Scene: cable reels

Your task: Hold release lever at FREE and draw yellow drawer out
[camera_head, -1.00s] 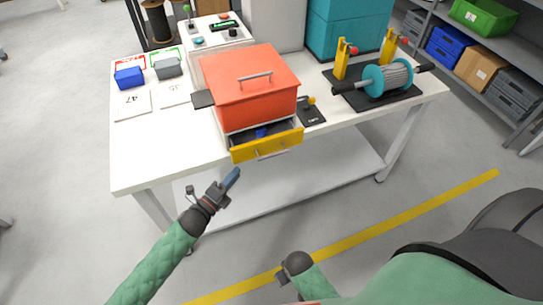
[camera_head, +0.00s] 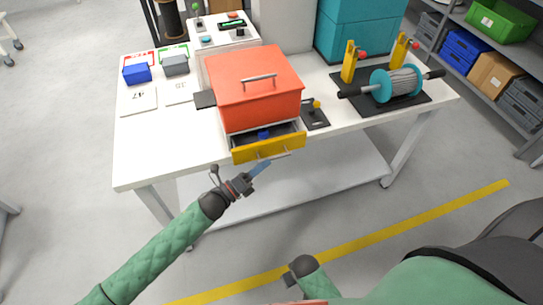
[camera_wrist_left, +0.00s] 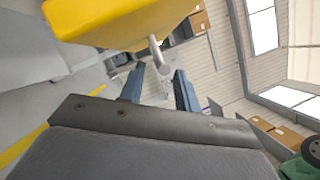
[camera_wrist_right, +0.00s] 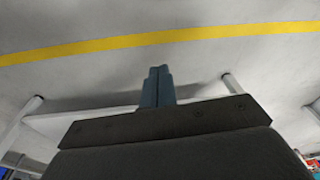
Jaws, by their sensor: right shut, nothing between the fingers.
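The yellow drawer (camera_head: 262,150) sits partly out below the orange-red lid of a box, with something blue inside it. Its bar handle is on the front; in the left wrist view the yellow front (camera_wrist_left: 120,22) fills the top and the handle (camera_wrist_left: 158,52) is just ahead of the fingers. My left gripper (camera_head: 262,168) is open close in front of the handle; contact cannot be told. A small lever with a yellow knob (camera_head: 317,104) stands on a black plate right of the box; its label is unreadable. My right gripper (camera_wrist_right: 158,86) is shut and empty, low and away from the table.
The white table (camera_head: 150,150) also holds a blue bin (camera_head: 137,73), a grey bin (camera_head: 175,65) and a teal cable reel (camera_head: 396,84) between yellow posts. Shelves with bins stand at right. The floor in front is clear.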

